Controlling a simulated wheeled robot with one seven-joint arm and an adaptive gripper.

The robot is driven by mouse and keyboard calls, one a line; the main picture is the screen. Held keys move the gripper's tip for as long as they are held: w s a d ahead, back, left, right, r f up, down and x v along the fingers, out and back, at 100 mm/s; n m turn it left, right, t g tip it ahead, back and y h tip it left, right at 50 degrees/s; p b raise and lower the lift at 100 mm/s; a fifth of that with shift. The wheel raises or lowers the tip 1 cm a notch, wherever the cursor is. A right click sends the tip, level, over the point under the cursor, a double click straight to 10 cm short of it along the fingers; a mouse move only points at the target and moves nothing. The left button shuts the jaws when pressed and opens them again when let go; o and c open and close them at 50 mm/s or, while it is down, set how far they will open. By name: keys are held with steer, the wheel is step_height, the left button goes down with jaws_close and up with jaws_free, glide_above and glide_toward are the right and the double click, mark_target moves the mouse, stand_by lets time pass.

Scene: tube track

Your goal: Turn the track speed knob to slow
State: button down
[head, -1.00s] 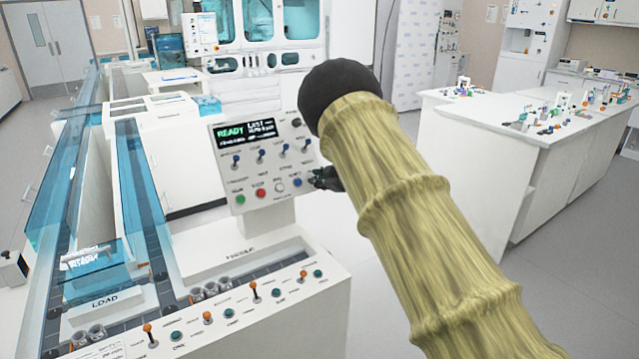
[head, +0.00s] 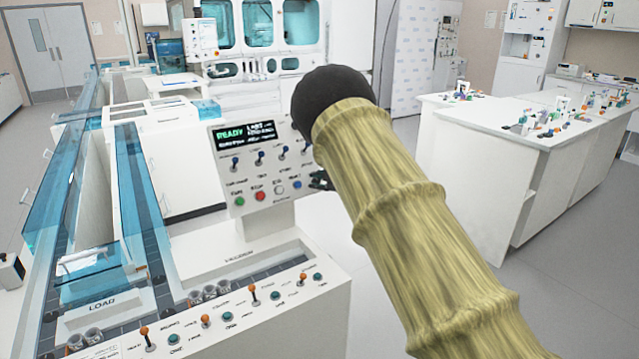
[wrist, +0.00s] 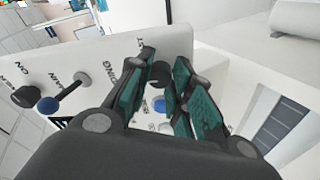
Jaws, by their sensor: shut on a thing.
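The control panel (head: 262,165) stands upright on a pedestal, with a READY screen, blue-tipped switches and coloured buttons. My gripper (head: 321,180) is at the panel's lower right edge in the head view, partly behind my arm. In the wrist view, my gripper (wrist: 164,66) has its green-padded fingers closed around a small dark knob (wrist: 160,75) on the panel face. Text beside it is only partly readable, so its setting cannot be told. A blue button (wrist: 158,104) shows between the fingers, and another dark knob (wrist: 22,96) and a blue-tipped switch (wrist: 70,103) are to the left.
A front console (head: 240,310) with orange-tipped switches and green buttons lies below the panel. Blue-walled tube tracks (head: 150,200) run along the left. A white bench (head: 500,125) with small items stands at the right, across open floor.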

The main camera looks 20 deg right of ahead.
steer(key=c, duration=1.3)
jaws_free()
steer(key=shift+o, duration=0.2)
steer(key=shift+s, duration=0.1)
steer(key=v, duration=1.1)
steer(key=shift+s+r, duration=0.2)
steer(key=shift+s, duration=0.15)
steer(key=shift+d, duration=0.1)
